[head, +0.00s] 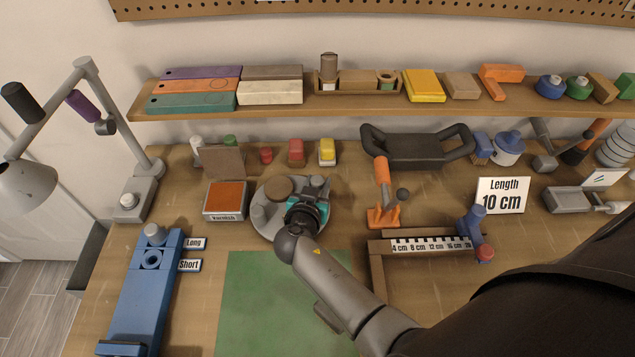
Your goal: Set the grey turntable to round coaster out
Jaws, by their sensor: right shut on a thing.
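The grey turntable (262,221) stands on the workbench behind the green mat. A round brown coaster (279,188) lies on its back left part, and a small grey piece (317,182) stands at its back right. My right gripper (312,203) reaches over the turntable's front right part from the lower right and is shut. Its fingers and what they grip are mostly hidden by my wrist; the grip seems to be on a part of the turntable. Some teal shows beside the wrist. My left gripper is not in view.
A varnish box (225,216) with an open lid stands just left of the turntable. An orange-handled tool (383,195) and a ruler frame (376,275) are to the right. A blue jig (145,285) is at left.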

